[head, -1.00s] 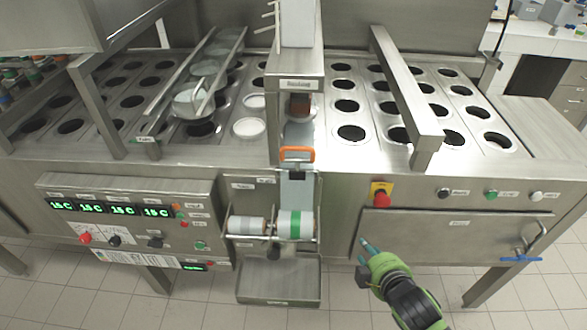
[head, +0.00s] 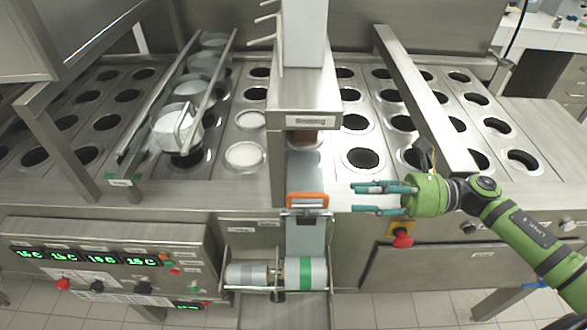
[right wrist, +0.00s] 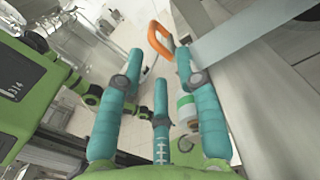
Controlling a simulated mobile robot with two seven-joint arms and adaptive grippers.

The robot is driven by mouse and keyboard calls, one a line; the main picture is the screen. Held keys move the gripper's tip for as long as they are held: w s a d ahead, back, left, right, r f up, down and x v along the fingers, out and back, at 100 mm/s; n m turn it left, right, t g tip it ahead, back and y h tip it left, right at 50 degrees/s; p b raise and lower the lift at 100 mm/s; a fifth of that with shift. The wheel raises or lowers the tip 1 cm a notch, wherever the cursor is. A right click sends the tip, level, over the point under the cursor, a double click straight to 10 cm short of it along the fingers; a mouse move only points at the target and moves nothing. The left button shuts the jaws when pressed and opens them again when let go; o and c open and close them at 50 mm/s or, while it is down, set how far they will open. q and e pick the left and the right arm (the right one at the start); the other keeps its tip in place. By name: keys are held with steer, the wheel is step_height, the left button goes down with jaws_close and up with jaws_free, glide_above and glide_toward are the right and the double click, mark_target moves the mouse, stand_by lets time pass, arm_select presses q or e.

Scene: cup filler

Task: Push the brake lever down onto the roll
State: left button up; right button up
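The brake lever (head: 322,201) shows as an orange loop handle on a grey metal arm at the front of the machine. It stands up, above the rolls. The white roll with a green band (head: 305,272) sits below it in the holder. My right gripper (head: 354,198) is open and empty, its teal fingers pointing left. It is just right of the orange handle, with a small gap between them. In the right wrist view the orange handle (right wrist: 160,38) shows beyond the spread fingers, and the roll (right wrist: 187,112) is partly hidden behind one finger. My left gripper is not in view.
A second, greyish roll (head: 247,274) sits left of the banded one. A red knob on a yellow plate (head: 401,237) is below my right gripper. The steel post (head: 304,100) rises behind the lever. A control panel (head: 110,262) is at the left.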

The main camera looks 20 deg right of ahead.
mark_target(319, 196)
steer(key=shift+a+r+p, duration=0.35)
steer(key=shift+a+p, duration=0.1)
steer(key=shift+a, duration=0.2)
steer(key=shift+a+r+p, duration=0.3)
steer(key=shift+a+p, duration=0.1)
steer(key=shift+a, duration=0.2)
steer(key=p+x, duration=0.4)
steer(key=x, duration=0.4)
steer(key=shift+a+f, duration=0.15)
steer(key=shift+a, duration=0.15)
steer(key=shift+w+a+f, duration=0.15)
steer(key=shift+a, duration=0.15)
steer(key=shift+c, duration=0.4)
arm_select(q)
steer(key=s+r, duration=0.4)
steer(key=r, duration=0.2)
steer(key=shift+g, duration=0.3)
arm_select(e)
jaws_close()
